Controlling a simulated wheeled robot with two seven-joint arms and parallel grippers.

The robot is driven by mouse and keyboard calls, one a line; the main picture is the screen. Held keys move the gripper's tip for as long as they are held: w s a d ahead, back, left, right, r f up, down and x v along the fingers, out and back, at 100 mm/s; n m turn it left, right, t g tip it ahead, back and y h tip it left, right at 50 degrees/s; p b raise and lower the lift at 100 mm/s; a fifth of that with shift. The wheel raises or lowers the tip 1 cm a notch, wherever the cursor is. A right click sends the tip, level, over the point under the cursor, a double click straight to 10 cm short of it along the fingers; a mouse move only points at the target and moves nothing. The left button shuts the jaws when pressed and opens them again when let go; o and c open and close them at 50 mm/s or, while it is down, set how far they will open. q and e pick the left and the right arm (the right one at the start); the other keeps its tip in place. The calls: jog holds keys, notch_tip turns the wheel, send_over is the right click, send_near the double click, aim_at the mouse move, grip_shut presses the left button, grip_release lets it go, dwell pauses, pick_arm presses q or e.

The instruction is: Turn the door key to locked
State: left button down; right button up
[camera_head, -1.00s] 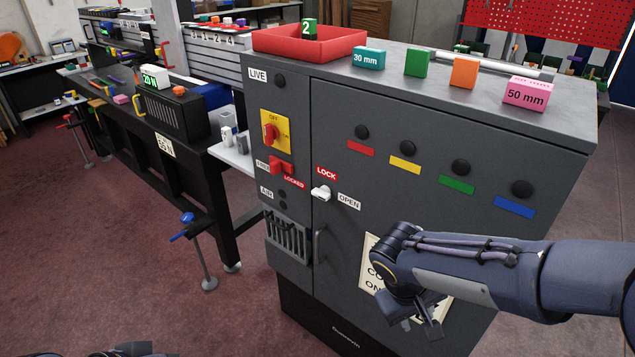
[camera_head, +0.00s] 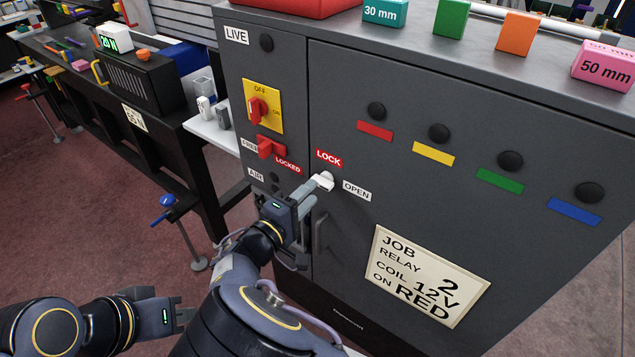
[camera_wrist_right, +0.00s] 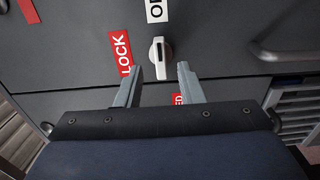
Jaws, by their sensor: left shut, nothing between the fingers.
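The door key (camera_head: 323,181) is a white knob on the grey cabinet door (camera_head: 400,210), between the red LOCK label (camera_head: 328,157) and the white OPEN label (camera_head: 356,190). My right gripper (camera_head: 314,188) is at the key. In its wrist view the right gripper (camera_wrist_right: 161,68) is open, with one fingertip on each side of the key and gaps visible. My left gripper (camera_head: 187,317) is shut and empty, low at left.
A red switch (camera_head: 257,109) on a yellow plate and a red FREE/LOCKED switch (camera_head: 270,148) sit left of the key. A door handle (camera_head: 320,232) is just below it. Coloured blocks, including a pink one (camera_head: 605,66), stand on the cabinet top.

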aim_at(319, 186)
jog(key=x, duration=0.4)
jog(key=c, duration=0.6)
